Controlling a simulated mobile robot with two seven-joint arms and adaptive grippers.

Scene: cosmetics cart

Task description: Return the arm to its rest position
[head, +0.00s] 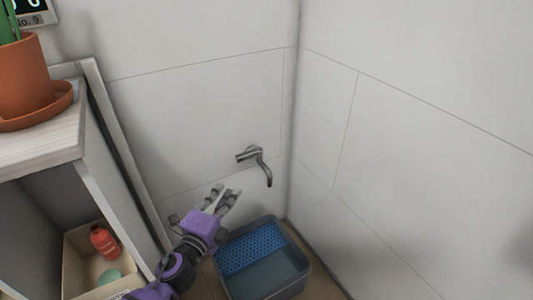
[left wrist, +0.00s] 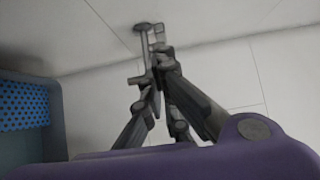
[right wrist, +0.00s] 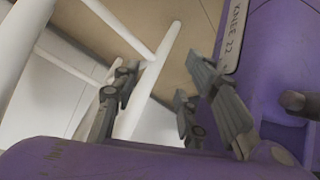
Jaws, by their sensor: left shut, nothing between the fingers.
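My left arm is purple and black and comes in at the bottom of the head view. Its gripper (head: 233,192) is in front of the wall, below the metal tap and above the back left of the grey basin. The left wrist view shows its fingers (left wrist: 158,72) closed together with nothing between them. My right gripper (right wrist: 156,88) shows only in the right wrist view. Its two fingers are apart and the gap is empty, close beside a purple part of my own body.
A metal tap (head: 262,165) juts from the wall above a grey basin (head: 301,281) with a blue perforated panel (head: 250,248). At left, a shelf unit (head: 40,160) carries a potted plant (head: 22,78); a bin (head: 70,268) inside holds a red bottle (head: 104,241). White bars (right wrist: 150,75) stand near my right gripper.

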